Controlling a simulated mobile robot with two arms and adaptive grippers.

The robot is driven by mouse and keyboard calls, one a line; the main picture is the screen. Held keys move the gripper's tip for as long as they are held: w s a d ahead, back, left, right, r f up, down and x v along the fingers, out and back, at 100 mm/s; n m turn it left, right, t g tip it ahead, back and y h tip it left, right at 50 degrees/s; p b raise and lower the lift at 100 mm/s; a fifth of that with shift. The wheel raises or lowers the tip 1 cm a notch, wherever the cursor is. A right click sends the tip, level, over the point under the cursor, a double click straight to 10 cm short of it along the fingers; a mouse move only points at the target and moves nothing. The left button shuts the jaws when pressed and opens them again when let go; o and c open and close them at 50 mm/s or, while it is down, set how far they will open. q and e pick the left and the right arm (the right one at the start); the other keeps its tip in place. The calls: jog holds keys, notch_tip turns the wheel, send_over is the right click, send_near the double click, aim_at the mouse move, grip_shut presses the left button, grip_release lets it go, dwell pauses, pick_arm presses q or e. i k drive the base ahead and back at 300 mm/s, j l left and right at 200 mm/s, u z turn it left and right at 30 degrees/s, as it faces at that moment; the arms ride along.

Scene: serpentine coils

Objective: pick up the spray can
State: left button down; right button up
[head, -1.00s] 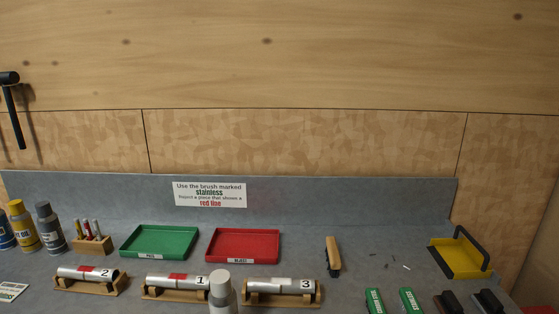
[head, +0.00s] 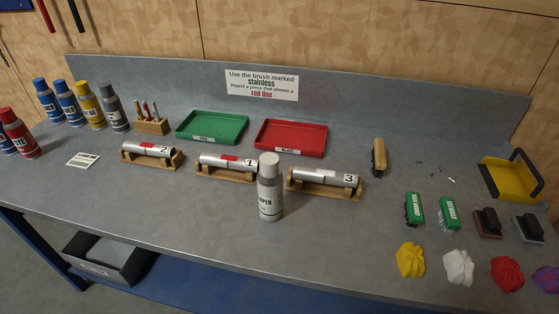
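A white and grey spray can (head: 270,188) with a light grey cap stands upright near the middle of the grey workbench. It stands in front of the gap between the steel pieces marked 1 (head: 228,161) and 3 (head: 325,177), which rest in wooden cradles. Several other cans stand at the left: blue cans (head: 47,101), a yellow can (head: 90,106), a dark grey can (head: 115,108) and a red can (head: 19,133). Neither of my grippers shows in the head view.
Behind the cradles lie a green tray (head: 212,127) and a red tray (head: 291,138). At the right are green-topped brushes (head: 414,209), dark-handled blocks (head: 487,222), coloured cloths (head: 458,267) and a yellow dustpan (head: 511,180). The bench front left of the can is clear.

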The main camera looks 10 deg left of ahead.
aim_at(270, 191)
jog(key=j+z, duration=0.4)
jog(key=k+j+z, duration=0.15)
jog(key=j+z, duration=0.25)
jog(key=j, duration=0.2)
jog(key=k+j+z, duration=0.15)
jog(key=j+z, duration=0.25)
jog(key=j, duration=0.1)
